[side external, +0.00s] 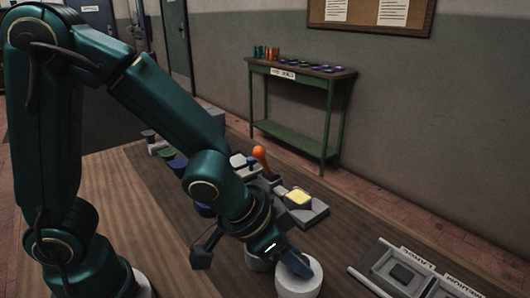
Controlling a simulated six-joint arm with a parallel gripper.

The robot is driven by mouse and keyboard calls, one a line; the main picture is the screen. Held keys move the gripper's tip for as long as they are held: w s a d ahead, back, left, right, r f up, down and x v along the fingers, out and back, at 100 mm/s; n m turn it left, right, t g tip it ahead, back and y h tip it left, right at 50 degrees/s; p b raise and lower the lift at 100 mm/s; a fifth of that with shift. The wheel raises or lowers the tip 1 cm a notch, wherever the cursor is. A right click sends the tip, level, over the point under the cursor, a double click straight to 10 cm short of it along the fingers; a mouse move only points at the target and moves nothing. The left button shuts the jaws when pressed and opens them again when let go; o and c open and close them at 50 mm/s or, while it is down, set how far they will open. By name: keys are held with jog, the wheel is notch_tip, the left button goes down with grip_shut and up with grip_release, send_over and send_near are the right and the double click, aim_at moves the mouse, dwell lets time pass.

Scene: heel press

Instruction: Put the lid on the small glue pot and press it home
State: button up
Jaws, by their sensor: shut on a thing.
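A white round pot (298,288) stands on the wooden bench at the bottom of the side view. A second pale round pot (257,262) stands just left of it, partly hidden behind my arm. My gripper (298,270) points down at the top of the right-hand white pot. It is shut on the lid, which is mostly hidden by the fingers and hard to tell from the pot. I cannot tell whether the lid touches the rim or sits level.
A grey fixture with a yellow pad (298,197) and an orange-handled tool (262,160) stand behind. A grey labelled tray (405,275) lies to the right. Dark blue round items (177,165) sit behind my arm. Bare bench lies between the pot and tray.

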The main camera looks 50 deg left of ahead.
jog(key=shift+f, duration=0.15)
jog(key=o, duration=1)
jog(key=shift+o, duration=0.2)
jog(key=o, duration=0.4)
jog(key=shift+o, duration=0.2)
jog(key=shift+r, duration=3.6)
